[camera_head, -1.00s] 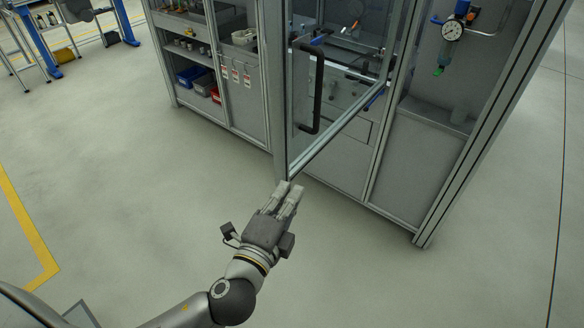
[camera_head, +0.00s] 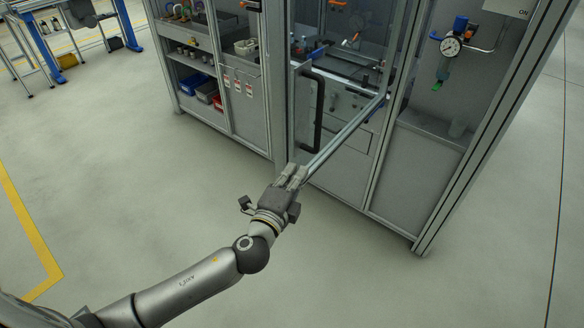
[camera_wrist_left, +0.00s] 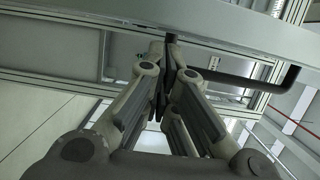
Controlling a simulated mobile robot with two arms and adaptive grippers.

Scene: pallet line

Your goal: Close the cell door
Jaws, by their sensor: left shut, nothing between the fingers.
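The cell door is a glazed panel in a grey metal frame (camera_head: 345,136). It stands swung open, out from the cell, in the head view. A black bar handle (camera_head: 318,115) is on it near its free edge. My left gripper (camera_head: 297,168) is shut and empty at the lower free corner of the door, below the handle. It hides that corner, and I cannot tell whether it touches. In the left wrist view the shut fingers (camera_wrist_left: 168,75) point at a grey frame rail (camera_wrist_left: 120,25), with the black handle (camera_wrist_left: 285,85) to the right. My right gripper is out of view.
The grey cell cabinet (camera_head: 400,180) stands behind the door, with a pressure gauge (camera_head: 450,46) at its right. Shelves with blue bins (camera_head: 192,83) are at its left. The floor (camera_head: 120,170) in front is clear.

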